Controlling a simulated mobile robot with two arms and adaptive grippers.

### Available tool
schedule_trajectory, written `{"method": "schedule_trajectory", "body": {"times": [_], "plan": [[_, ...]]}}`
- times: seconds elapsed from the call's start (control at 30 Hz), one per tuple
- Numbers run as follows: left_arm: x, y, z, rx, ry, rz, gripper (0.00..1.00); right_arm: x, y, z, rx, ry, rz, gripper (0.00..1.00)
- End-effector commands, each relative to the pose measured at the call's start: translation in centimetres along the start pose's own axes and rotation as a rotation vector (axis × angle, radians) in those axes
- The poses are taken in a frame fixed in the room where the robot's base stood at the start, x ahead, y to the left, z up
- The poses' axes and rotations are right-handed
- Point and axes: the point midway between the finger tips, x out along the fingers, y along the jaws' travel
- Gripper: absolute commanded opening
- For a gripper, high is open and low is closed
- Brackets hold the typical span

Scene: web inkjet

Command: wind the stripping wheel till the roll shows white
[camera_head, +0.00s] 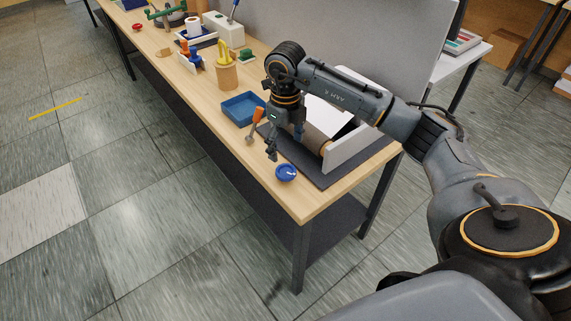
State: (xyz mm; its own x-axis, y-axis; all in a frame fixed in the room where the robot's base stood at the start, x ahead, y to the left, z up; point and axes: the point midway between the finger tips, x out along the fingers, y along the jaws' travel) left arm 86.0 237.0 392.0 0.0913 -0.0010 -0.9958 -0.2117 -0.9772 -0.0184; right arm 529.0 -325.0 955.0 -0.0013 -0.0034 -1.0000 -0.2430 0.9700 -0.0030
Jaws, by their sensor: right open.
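My right gripper (271,155) points down over the front of the workbench, open and empty as far as I can see. A blue round knob (286,173) with a white mark is just to the right of and below its fingertips, at the bench's front edge; it may be the stripping wheel. A brown roll (315,138) lies behind the gripper, beside a pale upright plate (350,149). My arm covers part of the roll and what is around it. My left gripper is not in view.
A dark mat (309,166) lies under the roll. An orange-handled tool (257,116) and a blue tray (238,108) are left of the gripper. A wooden holder (226,76) and a white box (224,31) stand farther along. Bare bench top lies near the front corner.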

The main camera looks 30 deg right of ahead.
Motion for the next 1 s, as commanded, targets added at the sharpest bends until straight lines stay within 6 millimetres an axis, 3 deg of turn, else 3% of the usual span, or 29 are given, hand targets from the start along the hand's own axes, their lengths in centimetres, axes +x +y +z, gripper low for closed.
{"method": "schedule_trajectory", "body": {"times": [0.2,0.4,0.83,1.0], "plan": [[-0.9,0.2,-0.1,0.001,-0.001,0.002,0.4,4.6,0.2,-0.1,-0.001,0.004,0.004,0.77],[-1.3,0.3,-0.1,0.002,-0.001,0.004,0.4,7.4,0.1,0.0,-0.001,0.0,0.004,0.77],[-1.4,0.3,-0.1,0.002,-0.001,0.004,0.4,8.5,0.1,0.1,-0.002,-0.002,0.003,0.77],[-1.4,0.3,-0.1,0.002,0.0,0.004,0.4,8.5,0.1,0.1,-0.002,-0.002,0.003,0.44]]}}
